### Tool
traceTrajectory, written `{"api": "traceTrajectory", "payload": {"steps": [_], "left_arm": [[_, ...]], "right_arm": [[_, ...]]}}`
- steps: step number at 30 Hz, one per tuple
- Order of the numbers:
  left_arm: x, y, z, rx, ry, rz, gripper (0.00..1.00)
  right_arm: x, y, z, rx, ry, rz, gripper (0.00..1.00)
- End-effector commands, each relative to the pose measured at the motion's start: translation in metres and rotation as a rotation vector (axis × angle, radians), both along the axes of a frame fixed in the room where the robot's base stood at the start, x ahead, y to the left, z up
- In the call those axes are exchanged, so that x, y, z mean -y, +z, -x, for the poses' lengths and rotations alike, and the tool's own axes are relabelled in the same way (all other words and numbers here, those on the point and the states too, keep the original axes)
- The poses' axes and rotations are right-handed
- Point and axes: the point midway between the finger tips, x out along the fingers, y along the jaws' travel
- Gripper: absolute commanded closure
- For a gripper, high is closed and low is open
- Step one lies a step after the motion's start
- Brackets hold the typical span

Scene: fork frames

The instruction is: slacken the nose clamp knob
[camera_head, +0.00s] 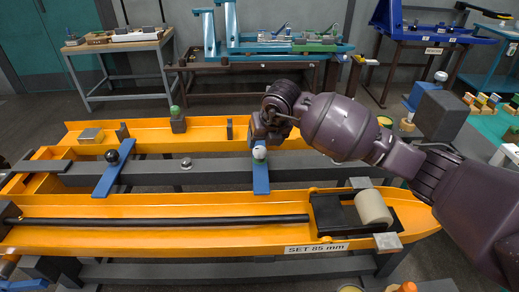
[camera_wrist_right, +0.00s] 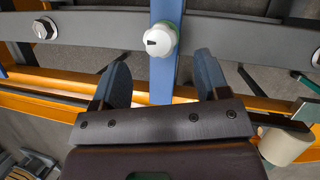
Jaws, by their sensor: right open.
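A white round knob (camera_head: 259,153) sits on a blue clamp bar (camera_head: 261,178) that lies across the grey centre beam, on the roller side of the orange fork frame. In the right wrist view the knob (camera_wrist_right: 160,40) shows a dark pointer mark on its face. My right gripper (camera_head: 262,138) is above and just behind the knob in the head view. In the wrist view its two blue-grey fingers (camera_wrist_right: 160,62) are spread apart, with the knob just past the tips and in line with the gap. I see no contact. My left gripper is not in view.
A second blue bar with a black knob (camera_head: 112,157) crosses the beam at left. A bolt head (camera_head: 186,163) lies between the bars. A pale roller (camera_head: 373,208) sits in the near fork. Benches stand behind.

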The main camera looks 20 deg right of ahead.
Motion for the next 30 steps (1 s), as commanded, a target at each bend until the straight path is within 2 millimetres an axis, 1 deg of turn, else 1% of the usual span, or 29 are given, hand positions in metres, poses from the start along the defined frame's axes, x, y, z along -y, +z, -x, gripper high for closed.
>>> {"api": "traceTrajectory", "payload": {"steps": [1,3,9,15,23,26,30], "left_arm": [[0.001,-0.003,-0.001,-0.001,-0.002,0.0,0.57],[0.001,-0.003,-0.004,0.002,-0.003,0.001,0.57],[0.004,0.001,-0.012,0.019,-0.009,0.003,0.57],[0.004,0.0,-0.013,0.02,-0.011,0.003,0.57],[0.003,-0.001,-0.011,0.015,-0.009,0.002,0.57],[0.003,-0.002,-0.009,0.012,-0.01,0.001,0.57],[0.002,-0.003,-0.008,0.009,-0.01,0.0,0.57]], "right_arm": [[-0.001,-0.013,-0.003,-0.007,-0.001,-0.001,0.31],[-0.003,-0.023,-0.007,-0.006,0.001,-0.001,0.31],[-0.004,-0.043,-0.017,-0.004,0.0,-0.002,0.31],[-0.005,-0.05,-0.021,-0.001,0.001,-0.001,0.31],[-0.005,-0.05,-0.021,0.0,0.001,-0.001,0.31],[-0.005,-0.05,-0.021,0.0,0.001,-0.001,0.45],[-0.005,-0.05,-0.021,0.0,0.001,-0.001,0.67]]}}
